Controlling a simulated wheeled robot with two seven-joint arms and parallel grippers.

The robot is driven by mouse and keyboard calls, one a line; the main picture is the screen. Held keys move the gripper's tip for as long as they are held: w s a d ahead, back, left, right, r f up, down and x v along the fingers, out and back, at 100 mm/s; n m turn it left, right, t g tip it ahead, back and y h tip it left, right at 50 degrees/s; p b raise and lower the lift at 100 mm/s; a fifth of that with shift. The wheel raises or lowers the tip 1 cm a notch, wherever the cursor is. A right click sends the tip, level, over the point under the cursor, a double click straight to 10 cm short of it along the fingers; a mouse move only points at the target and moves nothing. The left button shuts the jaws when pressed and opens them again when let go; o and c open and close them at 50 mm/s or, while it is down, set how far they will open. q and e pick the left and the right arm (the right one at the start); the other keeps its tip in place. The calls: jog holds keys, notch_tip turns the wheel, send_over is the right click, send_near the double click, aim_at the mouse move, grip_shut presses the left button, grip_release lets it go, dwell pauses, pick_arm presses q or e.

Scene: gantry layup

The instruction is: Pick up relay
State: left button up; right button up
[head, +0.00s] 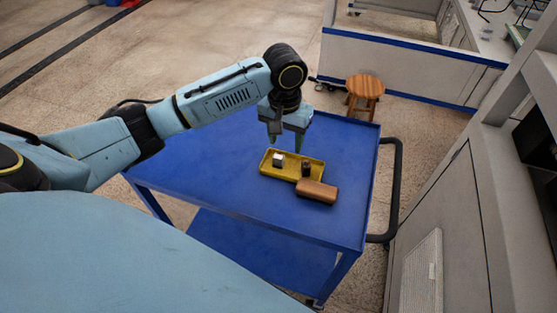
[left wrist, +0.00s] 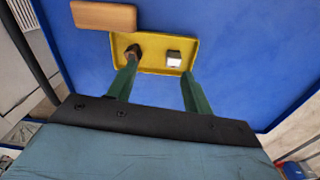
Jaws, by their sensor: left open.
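A yellow tray (head: 290,172) lies on the blue cart top and holds two small items. One is a white-topped block with dark sides (head: 278,159), towards the tray's left end in the head view. The other is a dark brown, upright piece (head: 306,169) near the right end. I cannot tell for sure which is the relay. My left gripper (head: 285,145) points down above the tray, open and empty. In the left wrist view its fingertips (left wrist: 159,70) frame the tray's near edge, with the white-topped block (left wrist: 174,58) near the right finger. My right gripper is out of view.
A brown wooden-looking block (head: 316,191) sits against the tray's front right side. The blue cart top (head: 215,175) is otherwise clear, with a black handle (head: 394,190) at its right. A wooden stool (head: 365,90) stands behind, and grey cabinets stand at right.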

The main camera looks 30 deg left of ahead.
aim_at(278, 156)
pick_arm(q)
jog(key=w+a+r+n, duration=0.1)
jog(key=w+a+r, duration=0.1)
jog(key=a, duration=0.1)
notch_tip(278, 156, down, 12)
jog(key=b, duration=0.2)
jog(key=shift+s+f+b, duration=0.15)
jog(key=shift+f+b, duration=0.1)
jog(key=shift+b, duration=0.05)
jog(key=c, duration=1.1)
